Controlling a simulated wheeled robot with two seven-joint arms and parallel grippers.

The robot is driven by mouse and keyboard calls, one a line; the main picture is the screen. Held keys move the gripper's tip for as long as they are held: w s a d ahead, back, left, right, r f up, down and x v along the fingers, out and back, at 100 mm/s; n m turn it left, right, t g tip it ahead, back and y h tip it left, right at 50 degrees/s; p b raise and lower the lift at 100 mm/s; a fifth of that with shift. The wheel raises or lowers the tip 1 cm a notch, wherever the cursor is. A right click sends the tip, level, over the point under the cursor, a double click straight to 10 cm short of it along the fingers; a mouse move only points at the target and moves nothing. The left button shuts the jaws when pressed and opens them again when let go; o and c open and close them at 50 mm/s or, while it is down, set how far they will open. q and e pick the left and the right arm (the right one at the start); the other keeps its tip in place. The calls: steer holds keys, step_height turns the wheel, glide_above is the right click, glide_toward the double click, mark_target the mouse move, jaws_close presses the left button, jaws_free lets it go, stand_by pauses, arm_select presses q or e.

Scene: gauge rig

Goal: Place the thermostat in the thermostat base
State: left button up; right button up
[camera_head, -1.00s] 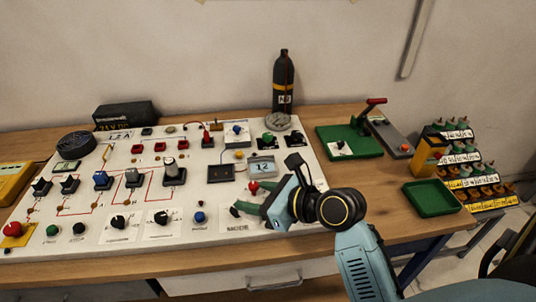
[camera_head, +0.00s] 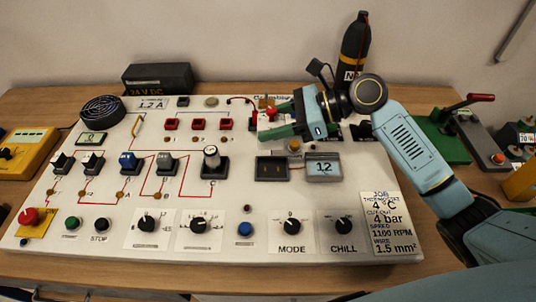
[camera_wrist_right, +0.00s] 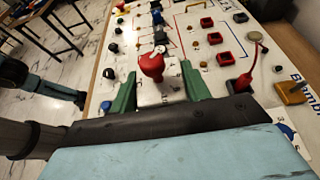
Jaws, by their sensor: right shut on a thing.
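My right gripper (camera_head: 268,122) is above the back right of the white panel, its green fingers pointing left. It is shut on a small pale piece with a red knob (camera_head: 271,113), which I take to be the thermostat. In the right wrist view the red knob (camera_wrist_right: 152,65) sits between the fingertips. A dark flat socket with two openings (camera_head: 272,168), possibly the thermostat base, lies on the panel nearer the front, beside a grey display (camera_head: 325,167) reading 12. The arm and fingers hide part of the panel behind. My left gripper is not in view.
The white panel (camera_head: 200,250) carries several switches and knobs, and a job card (camera_head: 393,222) at front right. A dark bottle (camera_head: 355,50) and a 24 V box (camera_head: 158,78) stand behind it. A green stand with a red lever (camera_head: 450,140) is at right.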

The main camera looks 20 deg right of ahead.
steer(key=f, duration=0.3)
steer(key=f+b, duration=0.1)
steer(key=shift+s+f, duration=0.3)
steer(key=shift+f, duration=0.05)
step_height(320, 180, down, 4)
steer(key=shift+w+r+b, duration=0.1)
steer(key=shift+b, duration=0.45)
steer(key=shift+f, duration=0.25)
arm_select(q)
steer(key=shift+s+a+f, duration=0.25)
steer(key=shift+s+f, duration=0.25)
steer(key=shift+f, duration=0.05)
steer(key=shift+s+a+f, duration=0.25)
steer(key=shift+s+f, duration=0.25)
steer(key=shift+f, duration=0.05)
arm_select(e)
steer(key=shift+f, duration=0.1)
steer(key=o, duration=0.7)
steer(key=shift+f, duration=0.1)
steer(key=o, duration=0.4)
steer(key=shift+r, duration=0.2)
arm_select(q)
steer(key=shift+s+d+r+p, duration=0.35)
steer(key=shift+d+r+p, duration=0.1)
steer(key=shift+p, duration=0.1)
arm_select(e)
steer(key=v, duration=1.2)
steer(key=shift+f, duration=0.1)
